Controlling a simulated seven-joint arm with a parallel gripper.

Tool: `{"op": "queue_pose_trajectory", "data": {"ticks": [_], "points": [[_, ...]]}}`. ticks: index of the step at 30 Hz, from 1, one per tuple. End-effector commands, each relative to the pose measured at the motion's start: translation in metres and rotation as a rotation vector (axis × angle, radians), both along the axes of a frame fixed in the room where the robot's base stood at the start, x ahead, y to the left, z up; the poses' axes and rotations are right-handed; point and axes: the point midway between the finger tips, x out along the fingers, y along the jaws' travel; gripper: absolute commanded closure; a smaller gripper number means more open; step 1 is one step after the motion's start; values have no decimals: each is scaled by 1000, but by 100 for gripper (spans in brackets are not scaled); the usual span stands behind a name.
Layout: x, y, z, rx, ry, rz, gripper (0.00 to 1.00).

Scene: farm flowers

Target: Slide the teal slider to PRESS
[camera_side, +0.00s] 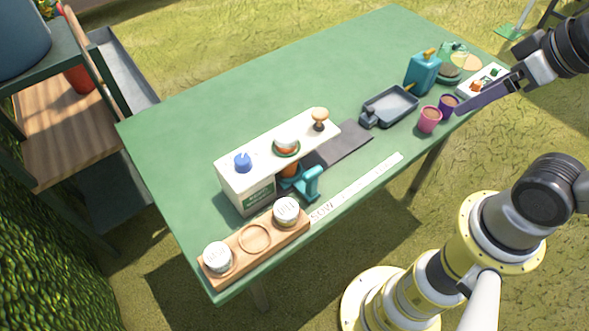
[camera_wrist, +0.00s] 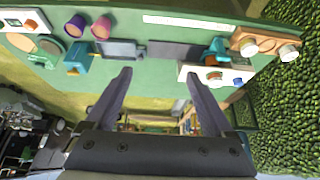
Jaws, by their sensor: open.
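The teal slider (camera_side: 311,182) has an upright handle and stands at the front side of a white box (camera_side: 250,195), beside the SOW end of a white label strip (camera_side: 358,186). It also shows in the wrist view (camera_wrist: 217,49). A dark grey track (camera_side: 350,142) runs from the box toward a grey tray. I cannot read the word PRESS on the strip. My gripper (camera_side: 465,107) is at the right, above the table's right end and far from the slider. In the wrist view my gripper (camera_wrist: 158,78) has two fingers spread apart with nothing between them.
A wooden holder (camera_side: 255,240) with white-lidded jars sits at the front left. The grey tray (camera_side: 390,105), pink cup (camera_side: 429,120), purple cup (camera_side: 448,104) and teal can (camera_side: 423,72) stand at the right. The table's back left (camera_side: 230,95) is clear.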

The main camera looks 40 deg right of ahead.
Motion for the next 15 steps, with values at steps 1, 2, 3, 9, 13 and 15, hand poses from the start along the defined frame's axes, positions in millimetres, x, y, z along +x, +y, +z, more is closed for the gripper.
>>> {"op": "queue_pose_trajectory", "data": {"ticks": [1,2,3,9,13,15], "points": [[-1,0,0,8,3,-14,12],[-1,0,0,16,5,-29,12],[0,0,2,29,3,-54,12],[34,9,35,112,31,-173,12],[63,25,43,141,92,-194,12],[82,38,45,151,131,-198,12]]}}
